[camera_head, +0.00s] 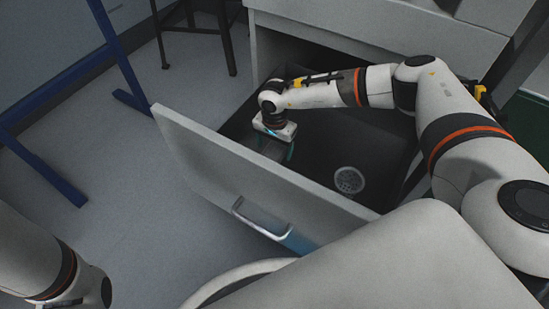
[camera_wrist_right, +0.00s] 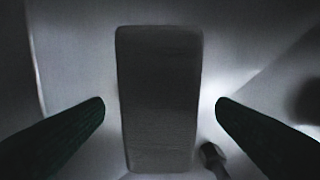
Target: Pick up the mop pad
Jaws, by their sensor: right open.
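A grey, rounded rectangular pad (camera_wrist_right: 159,75), which looks like the mop pad, lies lengthwise in the middle of the right wrist view. My right gripper (camera_wrist_right: 160,108) is open, with one dark finger on each side of the pad and gaps between them. In the head view my right gripper (camera_head: 280,149) reaches down into the open drawer, near its front panel. The pad is hard to make out there, hidden by the wrist. My left arm shows at the bottom left, but its gripper is out of view.
The dark drawer has a tall pale front panel (camera_head: 230,165) with a handle (camera_head: 262,218). A round, pale, perforated disc (camera_head: 349,180) lies in the drawer to the right. A small dark object (camera_wrist_right: 212,157) lies near the right finger. A blue frame (camera_head: 130,70) stands at left.

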